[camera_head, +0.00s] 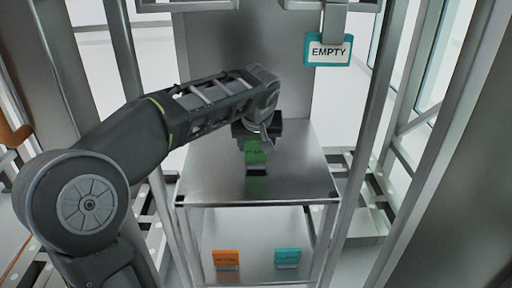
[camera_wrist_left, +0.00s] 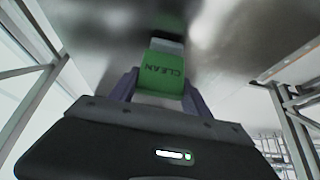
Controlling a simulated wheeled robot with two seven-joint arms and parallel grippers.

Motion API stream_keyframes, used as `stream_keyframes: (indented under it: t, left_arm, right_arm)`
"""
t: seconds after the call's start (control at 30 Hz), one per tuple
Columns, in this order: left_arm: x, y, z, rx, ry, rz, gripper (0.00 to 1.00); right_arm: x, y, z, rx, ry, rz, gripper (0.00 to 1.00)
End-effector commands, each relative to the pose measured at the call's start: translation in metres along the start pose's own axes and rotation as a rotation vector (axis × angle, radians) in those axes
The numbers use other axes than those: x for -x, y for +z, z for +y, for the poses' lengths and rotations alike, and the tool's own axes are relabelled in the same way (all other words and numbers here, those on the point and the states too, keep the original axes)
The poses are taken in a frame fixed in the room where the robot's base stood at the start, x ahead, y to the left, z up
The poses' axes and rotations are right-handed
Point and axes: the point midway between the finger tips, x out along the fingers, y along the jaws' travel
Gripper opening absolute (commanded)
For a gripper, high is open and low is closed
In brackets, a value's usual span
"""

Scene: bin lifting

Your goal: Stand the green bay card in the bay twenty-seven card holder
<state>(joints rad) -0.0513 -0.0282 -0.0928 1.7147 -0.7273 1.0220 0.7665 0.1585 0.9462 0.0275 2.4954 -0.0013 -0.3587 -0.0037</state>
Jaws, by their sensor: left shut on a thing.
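The green bay card (camera_head: 256,154), marked CLEAN in the left wrist view (camera_wrist_left: 160,76), is upright over the upper metal shelf. My left gripper (camera_head: 258,140) is shut on it, with a purple finger on each side in the wrist view (camera_wrist_left: 158,88). No holder marked twenty-seven can be made out. My right gripper is out of view.
The upper metal shelf (camera_head: 305,185) is otherwise bare. An orange card (camera_head: 226,257) and a teal card (camera_head: 288,256) stand on the lower shelf. A teal EMPTY sign (camera_head: 328,50) hangs at the upper right. Metal posts (camera_head: 375,130) flank the shelves.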

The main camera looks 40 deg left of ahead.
Motion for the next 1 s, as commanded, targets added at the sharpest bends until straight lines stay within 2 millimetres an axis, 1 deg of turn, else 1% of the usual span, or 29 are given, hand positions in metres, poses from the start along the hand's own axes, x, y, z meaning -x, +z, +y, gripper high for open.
stream_keyframes:
  t: [0.03, 0.07, 0.33, 0.47, 0.5, 0.73, 1.0]
  left_arm:
    - [-0.0053, 0.0037, -0.0002, -0.001, 0.000, -0.001, 0.14]
    - [-0.0065, 0.0042, 0.0000, -0.001, 0.001, 0.000, 0.14]
    - [-0.0069, 0.0041, 0.0000, 0.000, 0.001, 0.001, 0.14]
    - [-0.0111, 0.0067, -0.0001, 0.000, 0.001, 0.001, 0.14]
    - [-0.0094, 0.0057, -0.0001, 0.000, 0.001, 0.000, 0.59]
    - [-0.0093, 0.0057, -0.0001, 0.000, 0.000, 0.000, 0.78]
    - [-0.0083, 0.0051, -0.0001, 0.000, 0.000, 0.000, 0.78]
  right_arm:
    - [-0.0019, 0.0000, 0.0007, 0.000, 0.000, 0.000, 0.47]
    - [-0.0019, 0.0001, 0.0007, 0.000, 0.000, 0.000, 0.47]
    - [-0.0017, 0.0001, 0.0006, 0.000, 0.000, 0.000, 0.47]
    - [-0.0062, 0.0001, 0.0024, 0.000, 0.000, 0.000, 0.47]
    - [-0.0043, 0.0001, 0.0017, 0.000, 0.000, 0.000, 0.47]
    - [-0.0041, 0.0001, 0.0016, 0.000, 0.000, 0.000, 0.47]
    - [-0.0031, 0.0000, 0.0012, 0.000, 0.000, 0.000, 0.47]
